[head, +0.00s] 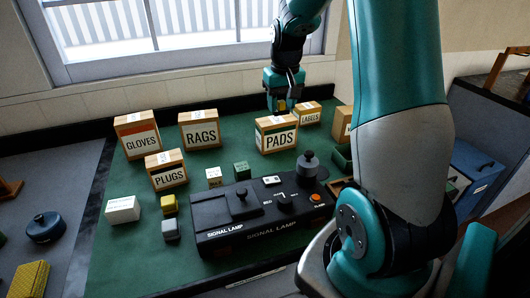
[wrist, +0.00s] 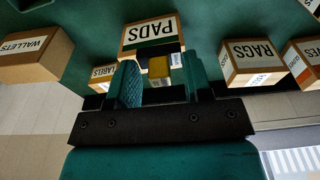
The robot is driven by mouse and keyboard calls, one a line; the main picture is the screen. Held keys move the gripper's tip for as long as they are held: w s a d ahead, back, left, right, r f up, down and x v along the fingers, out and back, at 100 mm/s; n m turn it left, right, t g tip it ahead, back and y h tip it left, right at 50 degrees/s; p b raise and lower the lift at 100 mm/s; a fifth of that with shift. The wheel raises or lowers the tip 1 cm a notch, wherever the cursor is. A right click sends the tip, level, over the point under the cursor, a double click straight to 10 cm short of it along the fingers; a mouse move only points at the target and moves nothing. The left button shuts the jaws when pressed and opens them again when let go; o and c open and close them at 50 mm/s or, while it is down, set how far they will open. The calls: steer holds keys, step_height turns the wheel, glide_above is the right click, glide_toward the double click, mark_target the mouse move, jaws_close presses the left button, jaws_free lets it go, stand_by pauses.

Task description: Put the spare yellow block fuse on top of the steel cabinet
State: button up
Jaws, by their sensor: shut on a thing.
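My gripper (head: 281,108) is raised above the back of the green bench, just behind the PADS box. It is shut on a yellow block (head: 282,104), which shows as a small yellow patch between the fingers. In the wrist view the yellow block (wrist: 158,68) sits between the two teal fingers of my gripper (wrist: 162,80), in front of the PADS box. A second yellow block (head: 169,205) rests on the bench at the left, behind a grey block. I cannot make out a steel cabinet for certain in either view.
Boxes labelled PADS (head: 276,134), RAGS (head: 199,129), LABELS (head: 307,113), GLOVES (head: 137,134) and PLUGS (head: 166,170) stand on the bench. A black signal lamp unit (head: 222,237) lies in front. A blue case (head: 477,171) is at the right. My arm hides part of the right side.

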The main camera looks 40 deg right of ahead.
mark_target(278, 165)
step_height(278, 165, down, 18)
steer(key=shift+f+p, duration=0.1)
steer(key=shift+p, duration=1.1)
steer(key=o, duration=0.9)
steer(key=shift+f, duration=0.1)
